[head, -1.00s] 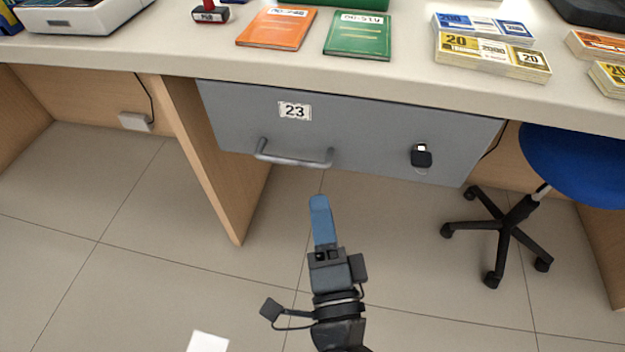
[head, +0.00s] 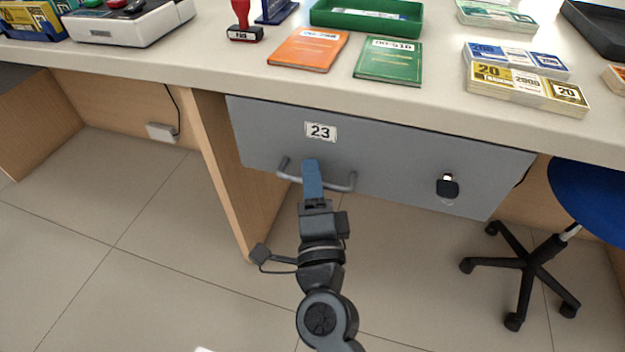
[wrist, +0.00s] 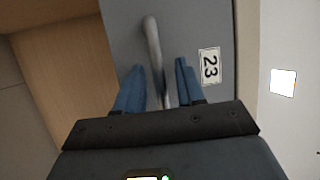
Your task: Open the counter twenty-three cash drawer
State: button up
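The grey cash drawer (head: 400,158) sits under the counter with a label marked 23 (head: 321,132) on its front. The drawer is shut, its front looking flush under the counter. Its bar handle (head: 338,186) is at the lower left, and a key with a black head (head: 447,187) is in the lock at the right. My gripper (head: 311,168) is at the handle. In the wrist view, the blue fingers (wrist: 158,88) are apart, with the handle bar (wrist: 153,50) running between them. A gap shows beside the bar, so the fingers do not appear closed on it.
The counter top (head: 230,70) above holds an orange booklet (head: 308,50), a green booklet (head: 388,60) and banknote bundles (head: 527,88). A wooden side panel (head: 225,170) stands left of the drawer. A blue swivel chair (head: 590,195) is at the right. The floor in front is clear.

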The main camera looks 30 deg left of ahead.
grip_shut()
dwell(0.3)
dwell(0.3)
